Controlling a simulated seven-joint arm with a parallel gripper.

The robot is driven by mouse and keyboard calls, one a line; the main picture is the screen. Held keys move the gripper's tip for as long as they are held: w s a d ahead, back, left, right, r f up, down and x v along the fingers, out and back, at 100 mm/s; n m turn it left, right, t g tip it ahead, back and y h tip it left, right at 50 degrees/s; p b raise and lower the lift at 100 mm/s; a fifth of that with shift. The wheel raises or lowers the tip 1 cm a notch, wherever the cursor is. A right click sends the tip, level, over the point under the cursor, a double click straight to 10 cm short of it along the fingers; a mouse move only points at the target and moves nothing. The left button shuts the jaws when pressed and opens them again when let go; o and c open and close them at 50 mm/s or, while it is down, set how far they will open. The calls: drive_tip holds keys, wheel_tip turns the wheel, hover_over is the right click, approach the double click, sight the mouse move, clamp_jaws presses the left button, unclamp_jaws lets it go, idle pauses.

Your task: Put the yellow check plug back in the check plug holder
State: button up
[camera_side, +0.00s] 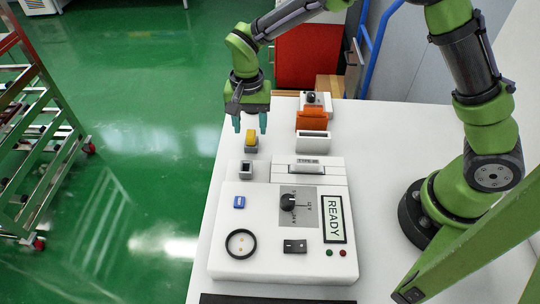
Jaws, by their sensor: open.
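The yellow check plug (250,136) stands at the left edge of the white table, in or on a small grey block (251,148) that looks like its holder. I cannot tell how deep it sits. My gripper (250,125) is open, pointing down, with its two teal fingers apart on either side above the yellow plug. Nothing is held between the fingers. A second small grey block with a dark opening (246,170) stands just in front of it, and the opening looks empty.
A white console (221,257) with a dial, a "READY" display (334,219) and a black ring (241,244) fills the front. An orange part (311,118) and a white slotted box (313,143) stand right of the gripper.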

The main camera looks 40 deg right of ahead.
sight(250, 132)
wheel_tip(250, 132, up, 16)
idle(0.3)
drive_tip(key=s+d+r+n+t+y, duration=0.1)
drive_tip(key=s+d+n+t, duration=0.1)
drive_tip(key=s+d, duration=0.4)
drive_tip(key=s+d+r+n+t+y, duration=0.1)
drive_tip(key=s+d+t, duration=0.4)
drive_tip(key=s, duration=0.8)
drive_tip(key=shift+d+r+n, duration=0.5)
drive_tip(key=shift+d+n, duration=0.3)
drive_tip(key=shift+n, duration=0.2)
